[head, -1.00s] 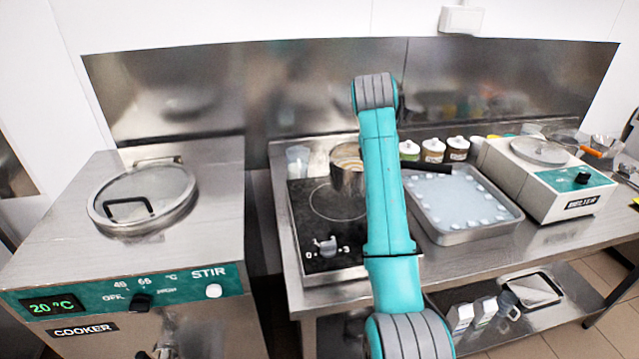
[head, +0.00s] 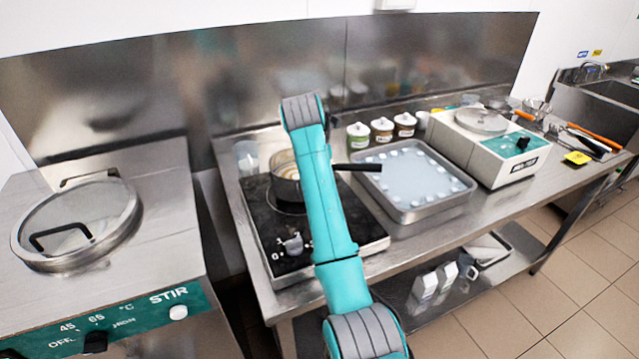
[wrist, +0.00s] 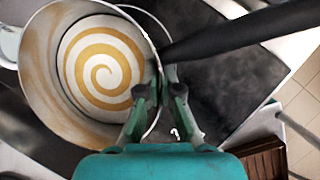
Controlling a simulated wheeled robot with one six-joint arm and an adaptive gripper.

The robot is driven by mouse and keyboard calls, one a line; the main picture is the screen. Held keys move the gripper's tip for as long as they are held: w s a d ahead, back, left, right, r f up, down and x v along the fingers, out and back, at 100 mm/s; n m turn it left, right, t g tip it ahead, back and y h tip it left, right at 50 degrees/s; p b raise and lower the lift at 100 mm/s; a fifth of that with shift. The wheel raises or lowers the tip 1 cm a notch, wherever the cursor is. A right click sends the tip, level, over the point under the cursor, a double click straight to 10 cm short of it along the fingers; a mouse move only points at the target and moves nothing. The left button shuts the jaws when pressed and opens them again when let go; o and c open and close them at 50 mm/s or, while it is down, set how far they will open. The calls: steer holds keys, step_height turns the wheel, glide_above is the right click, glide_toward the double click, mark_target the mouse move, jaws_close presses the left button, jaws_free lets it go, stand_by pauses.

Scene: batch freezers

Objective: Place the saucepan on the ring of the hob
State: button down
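The saucepan (head: 286,180) is a metal pan with a long black handle (head: 357,167) pointing right. It is upright over the ring area of the black hob (head: 262,225), and a dark patch lies just below it. I cannot tell whether its base touches the hob. The ring is mostly hidden by the pan and my arm. In the wrist view the saucepan (wrist: 50,95) holds a cream and tan swirl. My gripper (wrist: 161,82) has a finger on each side of the pan's wall, near the handle's root, and appears shut on it. In the head view my arm hides the gripper.
A clear jug (head: 247,158) stands behind the hob's left back corner. A metal tray (head: 425,210) of pale blue content lies right of the hob, close under the handle. Several lidded jars (head: 382,130) stand behind. The cooker (head: 150,250) is at left, across a gap.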

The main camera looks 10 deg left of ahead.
steer(key=shift+f, duration=1.2)
steer(key=c, duration=1.3)
jaws_free()
steer(key=shift+f, duration=0.15)
